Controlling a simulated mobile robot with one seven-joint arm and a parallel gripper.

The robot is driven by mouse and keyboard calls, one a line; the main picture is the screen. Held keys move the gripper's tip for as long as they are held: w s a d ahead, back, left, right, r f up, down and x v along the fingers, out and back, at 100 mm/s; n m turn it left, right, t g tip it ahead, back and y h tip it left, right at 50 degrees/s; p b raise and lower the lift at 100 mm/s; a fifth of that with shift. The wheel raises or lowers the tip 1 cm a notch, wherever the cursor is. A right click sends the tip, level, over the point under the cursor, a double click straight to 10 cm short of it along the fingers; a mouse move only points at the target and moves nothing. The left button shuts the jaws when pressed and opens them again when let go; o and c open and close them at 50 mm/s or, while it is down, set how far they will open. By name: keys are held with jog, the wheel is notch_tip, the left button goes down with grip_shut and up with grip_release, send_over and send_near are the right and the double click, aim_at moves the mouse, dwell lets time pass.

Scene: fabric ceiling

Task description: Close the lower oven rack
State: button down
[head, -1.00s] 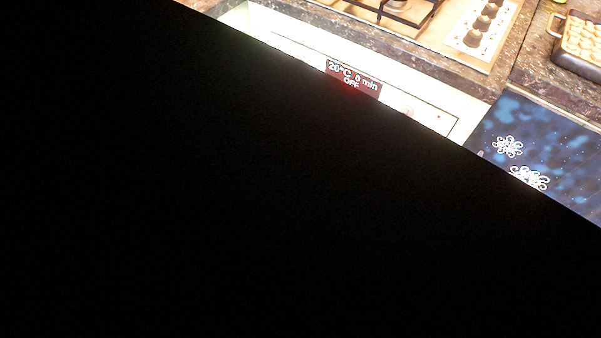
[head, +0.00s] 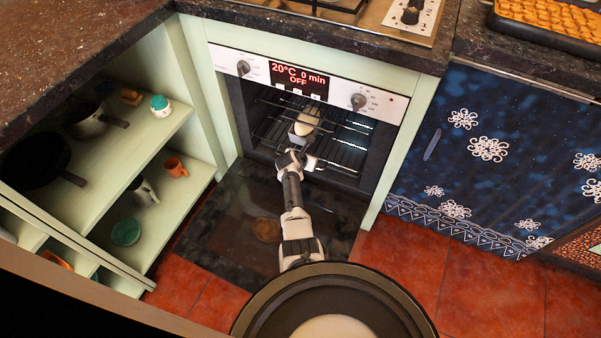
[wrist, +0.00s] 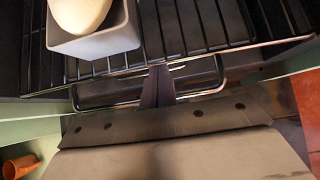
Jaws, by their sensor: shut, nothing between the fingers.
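The oven (head: 306,78) stands open, its dark glass door (head: 235,205) folded down in front. Wire racks show inside at two heights. The lower rack (head: 340,155) shows partly behind my gripper in the head view. In the wrist view its bright front bar (wrist: 105,103) lies below the upper rack (wrist: 205,30). A white rectangular dish (wrist: 100,43) holding a pale rounded item (wrist: 80,14) sits on the upper rack. My gripper (wrist: 158,72) is shut and empty, its fingers crossing in front of the rack bars. Whether they touch a bar is unclear.
Open shelves (head: 135,165) with pans and cups stand left of the oven. A blue snowflake-patterned front (head: 510,165) is to the right. The dark countertop (head: 330,38) runs above. The red tiled floor (head: 420,265) is clear at the right front.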

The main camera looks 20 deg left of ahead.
jog(key=shift+w+d+f+b, duration=0.15)
jog(key=shift+w+b, duration=0.2)
jog(key=shift+w, duration=0.7)
